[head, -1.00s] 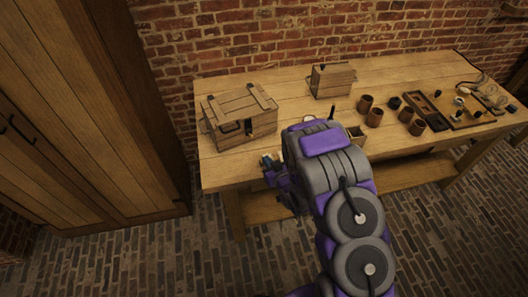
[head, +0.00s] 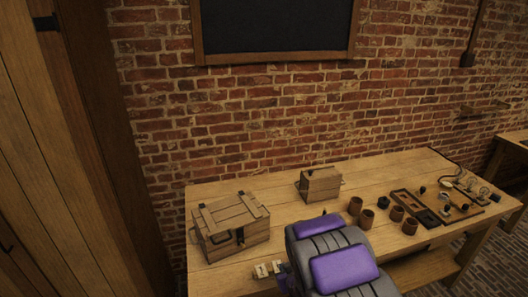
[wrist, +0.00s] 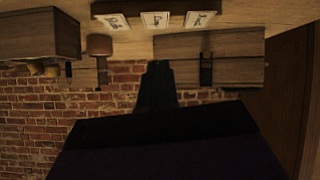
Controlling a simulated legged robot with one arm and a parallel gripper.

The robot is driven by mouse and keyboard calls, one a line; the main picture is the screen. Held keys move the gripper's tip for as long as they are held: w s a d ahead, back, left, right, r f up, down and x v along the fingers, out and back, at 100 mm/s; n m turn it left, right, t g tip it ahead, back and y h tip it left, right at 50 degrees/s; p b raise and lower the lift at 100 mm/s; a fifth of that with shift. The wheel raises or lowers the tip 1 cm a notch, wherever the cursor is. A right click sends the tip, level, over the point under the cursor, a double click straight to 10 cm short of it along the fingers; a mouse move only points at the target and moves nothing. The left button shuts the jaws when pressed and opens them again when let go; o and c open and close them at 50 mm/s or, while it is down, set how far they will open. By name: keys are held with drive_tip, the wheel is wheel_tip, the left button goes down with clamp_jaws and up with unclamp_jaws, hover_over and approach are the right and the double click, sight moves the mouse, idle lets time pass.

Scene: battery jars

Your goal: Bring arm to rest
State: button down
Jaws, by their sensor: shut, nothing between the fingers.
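My arm, purple and grey, rises from the bottom centre of the head view in front of the workbench (head: 290,188). My gripper (wrist: 158,70) shows in the wrist view as a dark, narrow shape with its fingers together and nothing between them. In the head view the gripper is hidden behind or below the arm. The wrist picture is upside down, with the bench top at its upper edge and the brick wall below.
A latched wooden chest (head: 235,225) and a smaller wooden box (head: 320,184) stand on the bench. Small picture cards (head: 268,268) are at its front edge. Several brown jars (head: 367,219) and a dark tray (head: 415,208) are to the right. A tall wooden cabinet (head: 60,150) is at left.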

drive_tip(key=s+d+r+m+g+h, duration=0.3)
drive_tip(key=s+d+r+g+h, duration=0.15)
drive_tip(key=s+d+r, duration=0.65)
drive_tip(key=s+a+r+g, duration=0.1)
drive_tip(key=s+r, duration=0.3)
drive_tip(key=s, duration=0.6)
drive_tip(key=s+a+r+m+g+y, duration=0.1)
drive_tip(key=s+r+g, duration=0.3)
drive_tip(key=s, duration=0.6)
drive_tip(key=s+a+r+m+g, duration=0.1)
drive_tip(key=s+r+g, duration=0.2)
drive_tip(key=s, duration=0.8)
wheel_tip(320, 180, up, 2)
drive_tip(key=shift+a, duration=0.25)
drive_tip(key=shift+y, duration=0.25)
